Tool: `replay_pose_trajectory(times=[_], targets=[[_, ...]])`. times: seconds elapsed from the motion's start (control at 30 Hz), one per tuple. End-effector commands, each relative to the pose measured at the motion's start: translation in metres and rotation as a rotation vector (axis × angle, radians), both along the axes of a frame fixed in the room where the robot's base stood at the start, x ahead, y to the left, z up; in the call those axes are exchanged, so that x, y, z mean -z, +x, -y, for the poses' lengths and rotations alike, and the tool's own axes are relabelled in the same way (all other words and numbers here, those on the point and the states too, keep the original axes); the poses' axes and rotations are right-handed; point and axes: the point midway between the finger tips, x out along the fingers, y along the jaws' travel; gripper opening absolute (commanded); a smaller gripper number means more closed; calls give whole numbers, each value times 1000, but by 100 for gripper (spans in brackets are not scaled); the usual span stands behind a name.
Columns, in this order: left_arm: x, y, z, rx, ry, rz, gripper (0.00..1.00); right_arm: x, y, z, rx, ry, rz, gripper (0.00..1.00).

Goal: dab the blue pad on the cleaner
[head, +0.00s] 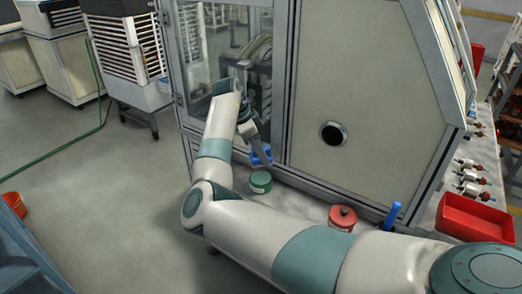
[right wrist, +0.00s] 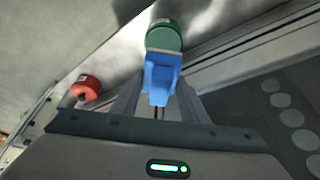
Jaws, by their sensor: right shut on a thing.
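My right gripper (head: 258,150) is shut on the blue pad (head: 262,157), above the ledge in front of the machine. The right wrist view shows the blue pad (right wrist: 160,78) between the two fingers, its pale tip edge pointing at the green round tin (right wrist: 163,37). The green tin (head: 261,182) stands on the ledge just below the pad. In the wrist view the pad's tip overlaps the tin's edge; I cannot tell whether they touch. A red round tin (head: 342,217) stands further right and also shows in the wrist view (right wrist: 86,88). No readable label tells which tin holds cleaner. My left gripper is out of view.
The machine cabinet (head: 370,90) with a round port rises right behind the ledge, with a glazed opening at its left. A blue upright object (head: 392,215) and a red tray (head: 473,218) are at the right. Several small fittings lie above the tray. Floor at left is mostly clear.

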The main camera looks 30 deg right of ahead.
Motion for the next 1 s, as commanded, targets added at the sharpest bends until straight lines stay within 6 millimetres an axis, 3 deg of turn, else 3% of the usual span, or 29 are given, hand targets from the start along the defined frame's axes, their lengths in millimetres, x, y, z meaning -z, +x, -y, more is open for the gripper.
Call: replay_pose_trajectory(times=[0.47, 1.0], targets=[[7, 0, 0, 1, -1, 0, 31, 7, 0, 0, -1, 0, 0, 13], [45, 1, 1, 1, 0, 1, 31, 51, 0, 0, -2, 1, 0, 13]])
